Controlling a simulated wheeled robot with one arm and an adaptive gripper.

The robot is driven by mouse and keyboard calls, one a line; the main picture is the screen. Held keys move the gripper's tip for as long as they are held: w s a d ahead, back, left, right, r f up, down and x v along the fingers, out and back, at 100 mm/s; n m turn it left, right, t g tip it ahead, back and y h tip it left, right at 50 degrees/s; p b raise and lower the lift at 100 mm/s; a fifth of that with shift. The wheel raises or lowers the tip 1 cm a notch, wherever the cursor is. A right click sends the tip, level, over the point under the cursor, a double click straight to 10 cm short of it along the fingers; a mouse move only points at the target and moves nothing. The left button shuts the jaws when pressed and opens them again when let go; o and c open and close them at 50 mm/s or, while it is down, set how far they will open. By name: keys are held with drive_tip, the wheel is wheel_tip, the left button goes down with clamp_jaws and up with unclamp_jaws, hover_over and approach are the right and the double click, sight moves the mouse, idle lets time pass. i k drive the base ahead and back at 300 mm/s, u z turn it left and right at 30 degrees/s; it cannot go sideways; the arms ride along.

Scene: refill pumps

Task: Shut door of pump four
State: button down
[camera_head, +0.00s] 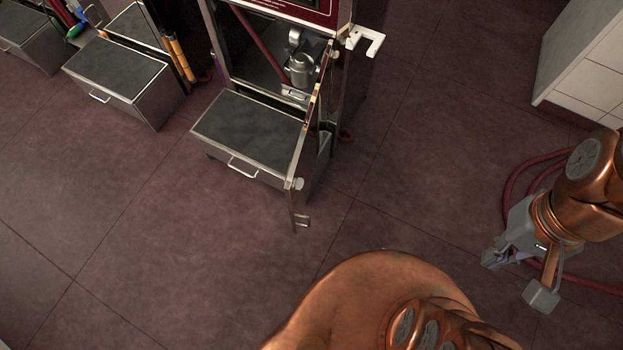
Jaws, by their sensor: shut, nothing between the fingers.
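A pump cabinet (270,8) with a dark red front panel stands at the top centre; no pump number is readable. Its door (305,150) is open, seen nearly edge-on, and swung out towards me from the cabinet's right side. A small handle (301,222) sits at the door's near, lower end. Inside the cabinet is a metal pump part (300,68). My gripper (515,275) is at the lower right, shut and empty, well to the right of the door and not touching it.
A grey step-like box (250,135) with a handle juts out below the cabinet, left of the door. Similar units (118,72) stand at the left. A dark red hose (525,172) lies on the floor behind my arm. White drawers (588,75) stand at the upper right. Floor between door and gripper is clear.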

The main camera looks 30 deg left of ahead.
sight(304, 162)
drive_tip(key=k, duration=0.85)
drive_tip(key=u, duration=1.95)
